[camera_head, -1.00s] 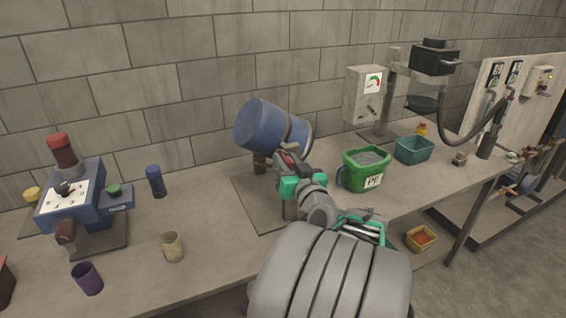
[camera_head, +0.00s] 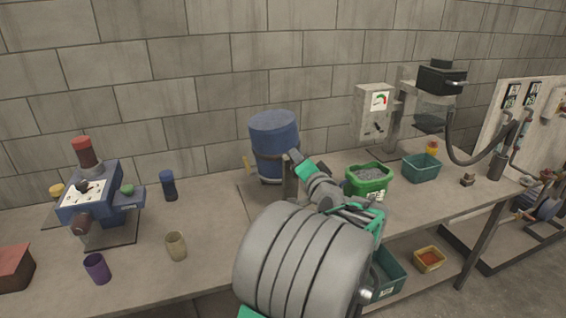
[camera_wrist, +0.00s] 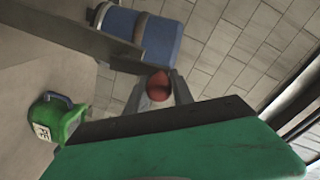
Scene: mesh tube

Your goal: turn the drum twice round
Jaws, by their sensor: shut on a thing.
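The blue drum (camera_head: 275,136) stands close to upright on its stand on the bench, with a grey band round its middle. It also shows at the top of the wrist view (camera_wrist: 161,43), with the band across it. My gripper (camera_head: 294,158) is at the drum's front right side, its fingers shut on the red crank knob (camera_wrist: 158,84). In the wrist view the knob sits between the two grey fingers. My arm hides the knob and part of the stand in the head view.
A green tub (camera_head: 369,181) of grey granules stands right of the drum, with a teal bin (camera_head: 421,167) beyond it. A blue machine (camera_head: 95,197), a purple cup (camera_head: 97,268) and a beige cup (camera_head: 176,246) are on the left.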

